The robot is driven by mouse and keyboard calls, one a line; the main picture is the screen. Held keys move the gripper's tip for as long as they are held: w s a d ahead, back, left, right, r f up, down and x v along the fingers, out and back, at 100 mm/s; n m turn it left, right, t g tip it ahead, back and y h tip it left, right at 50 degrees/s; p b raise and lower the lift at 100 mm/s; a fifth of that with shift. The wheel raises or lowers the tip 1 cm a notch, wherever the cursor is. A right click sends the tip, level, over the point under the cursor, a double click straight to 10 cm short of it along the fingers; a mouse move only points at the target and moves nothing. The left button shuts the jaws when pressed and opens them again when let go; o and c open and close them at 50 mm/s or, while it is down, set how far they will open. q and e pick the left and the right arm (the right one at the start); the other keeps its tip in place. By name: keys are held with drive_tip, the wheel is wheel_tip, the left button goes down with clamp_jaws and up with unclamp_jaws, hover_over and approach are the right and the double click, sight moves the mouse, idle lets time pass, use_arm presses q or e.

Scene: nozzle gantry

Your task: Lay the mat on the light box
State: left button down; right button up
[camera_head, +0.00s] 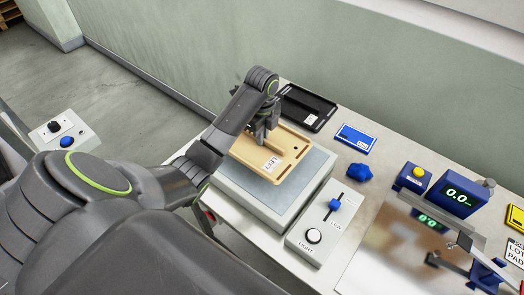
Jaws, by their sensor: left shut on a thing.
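The light box (232,197) is a pale grey box on the table, in the middle of the view. A flat blue-grey surface (296,190) covers its top; I cannot tell whether this is a separate mat or the box's own panel. A tan board (287,171) with a white label and dark holes is over the rear of that surface, and I cannot tell whether it touches. My left gripper (262,138) points down at the board's left rear part and is shut on it; its fingertips are partly hidden. My right gripper is not in view.
A light control box (323,243) with a blue slider and white knob stands right of the light box. A black tray (307,107), a blue card (356,139) and a blue knob (358,172) lie behind and right. A blue display (454,192) stands further right.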

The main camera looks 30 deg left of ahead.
sight(262, 147)
use_arm(q)
drive_tip(key=shift+f, duration=2.45)
drive_tip(key=shift+f, duration=0.1)
drive_tip(key=c, duration=1.5)
unclamp_jaws()
drive_tip(key=shift+r, duration=0.3)
wheel_tip(262, 147, up, 5)
drive_tip(key=shift+r, duration=0.15)
wheel_tip(262, 147, up, 6)
drive_tip(key=p, duration=0.7)
drive_tip(key=shift+r, duration=0.1)
